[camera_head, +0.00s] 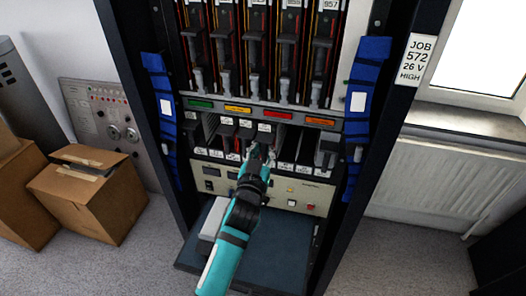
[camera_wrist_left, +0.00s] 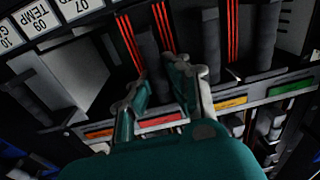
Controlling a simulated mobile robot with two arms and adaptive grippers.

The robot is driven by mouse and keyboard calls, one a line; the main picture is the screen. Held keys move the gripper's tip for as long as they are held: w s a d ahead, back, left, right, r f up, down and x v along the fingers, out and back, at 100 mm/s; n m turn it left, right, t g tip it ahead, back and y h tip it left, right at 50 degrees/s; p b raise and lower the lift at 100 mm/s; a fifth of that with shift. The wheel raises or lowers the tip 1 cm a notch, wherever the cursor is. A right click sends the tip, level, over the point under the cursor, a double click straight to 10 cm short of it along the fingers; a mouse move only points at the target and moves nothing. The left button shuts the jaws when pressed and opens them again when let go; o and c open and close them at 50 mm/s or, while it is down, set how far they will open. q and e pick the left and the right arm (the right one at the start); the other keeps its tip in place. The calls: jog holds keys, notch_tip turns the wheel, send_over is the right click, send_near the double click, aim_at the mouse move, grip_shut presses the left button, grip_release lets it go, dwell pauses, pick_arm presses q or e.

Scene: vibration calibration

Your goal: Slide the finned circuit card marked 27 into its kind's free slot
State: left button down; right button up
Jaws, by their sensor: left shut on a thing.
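My left gripper (camera_head: 262,153) is at the front of the lower card row of the rack (camera_head: 258,99), just under the red strip (camera_head: 275,114). It is shut on a card, which is mostly hidden by the fingers and arm; I cannot read its number or see its fins. In the left wrist view the two fingers (camera_wrist_left: 160,90) stand in front of the red strip (camera_wrist_left: 158,120). The lower row has cards with white labels (camera_head: 245,123) left of the gripper and dark open gaps (camera_head: 290,143) to its right. My right gripper is not in view.
Upper-row cards with long grey handles (camera_head: 254,55) hang above the strips. Blue padded straps (camera_head: 367,88) line both rack posts. A cream panel (camera_head: 293,191) is below the row, and a dark shelf (camera_head: 285,236) projects below it. Cardboard boxes (camera_head: 88,190) stand at left.

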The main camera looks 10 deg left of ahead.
pick_arm(q)
jog(key=shift+w+r, duration=0.2)
jog(key=shift+w, duration=0.3)
dwell(1.0)
jog(key=c, duration=1.3)
grip_release()
jog(key=shift+w+f, duration=0.1)
jog(key=shift+f+b, duration=0.55)
jog(key=shift+f, duration=0.1)
jog(key=shift+s, duration=0.2)
jog(key=shift+s+a+p, duration=0.1)
jog(key=shift+s+p, duration=0.8)
jog(key=shift+s, duration=1.5)
